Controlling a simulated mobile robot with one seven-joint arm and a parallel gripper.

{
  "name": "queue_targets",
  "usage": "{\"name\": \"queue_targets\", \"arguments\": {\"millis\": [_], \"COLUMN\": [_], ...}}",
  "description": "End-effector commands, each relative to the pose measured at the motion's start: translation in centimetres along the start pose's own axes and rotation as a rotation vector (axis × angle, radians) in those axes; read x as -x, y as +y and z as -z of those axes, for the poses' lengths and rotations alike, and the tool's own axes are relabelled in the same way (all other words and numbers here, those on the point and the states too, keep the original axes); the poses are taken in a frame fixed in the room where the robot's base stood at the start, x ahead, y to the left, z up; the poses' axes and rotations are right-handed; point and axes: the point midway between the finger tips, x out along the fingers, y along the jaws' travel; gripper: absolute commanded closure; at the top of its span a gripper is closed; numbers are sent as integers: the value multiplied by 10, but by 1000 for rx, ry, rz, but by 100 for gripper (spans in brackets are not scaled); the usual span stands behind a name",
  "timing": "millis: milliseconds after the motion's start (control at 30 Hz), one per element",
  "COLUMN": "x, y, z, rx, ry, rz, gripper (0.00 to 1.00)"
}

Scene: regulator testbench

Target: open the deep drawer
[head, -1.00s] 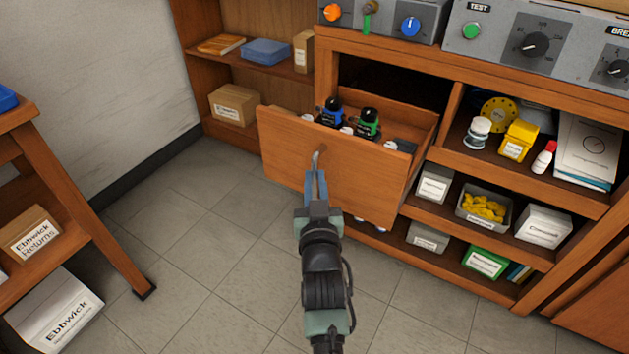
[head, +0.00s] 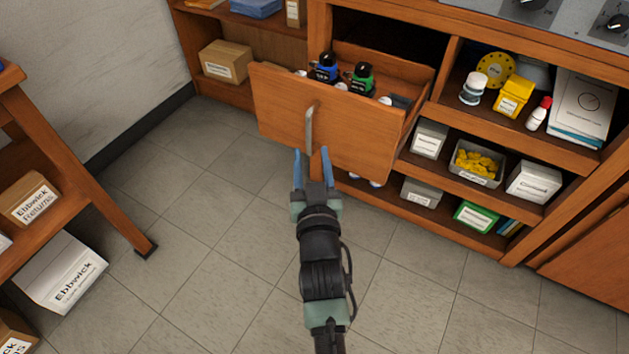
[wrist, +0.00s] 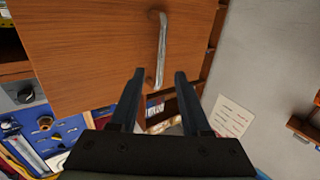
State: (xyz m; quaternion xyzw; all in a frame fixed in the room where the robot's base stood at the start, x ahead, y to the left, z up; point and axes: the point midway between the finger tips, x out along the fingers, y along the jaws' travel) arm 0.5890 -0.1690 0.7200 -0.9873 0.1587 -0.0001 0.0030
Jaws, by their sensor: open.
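The deep drawer (head: 275,113) is pulled out from the wooden bench, and bottles with blue and green labels show inside it. Its metal bar handle (head: 309,130) is upright on the drawer front. My gripper (head: 311,152) is open and empty, in front of the drawer just below and short of the handle. In the wrist view the drawer front (wrist: 100,50) fills the upper left. The handle (wrist: 160,50) there lies beyond the fingertips, its lower end near the gap between the fingers (wrist: 160,75). The drawer's inner back is partly hidden.
Open shelves (head: 475,185) with boxes, a tray of yellow parts (head: 478,163) and bottles stand right of the drawer. A wooden side table (head: 90,190) with boxes is at the left. The tiled floor (head: 220,230) between is clear.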

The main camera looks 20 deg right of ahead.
Motion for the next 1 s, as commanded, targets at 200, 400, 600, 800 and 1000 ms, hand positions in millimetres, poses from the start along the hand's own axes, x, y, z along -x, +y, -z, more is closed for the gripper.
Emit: {"name": "queue_targets", "arguments": {"millis": [200,400,600,800,1000], "x": [42,65,73,74,73], "y": [1,1,0,0,0], "z": [-1,-1,0,0,0], "rx": [1,1,-1,-1,-1], "ry": [-1,-1,0,1,1], "rz": [-1,-2,-1,-1,-1], "gripper": [53,53,53,53,53]}}
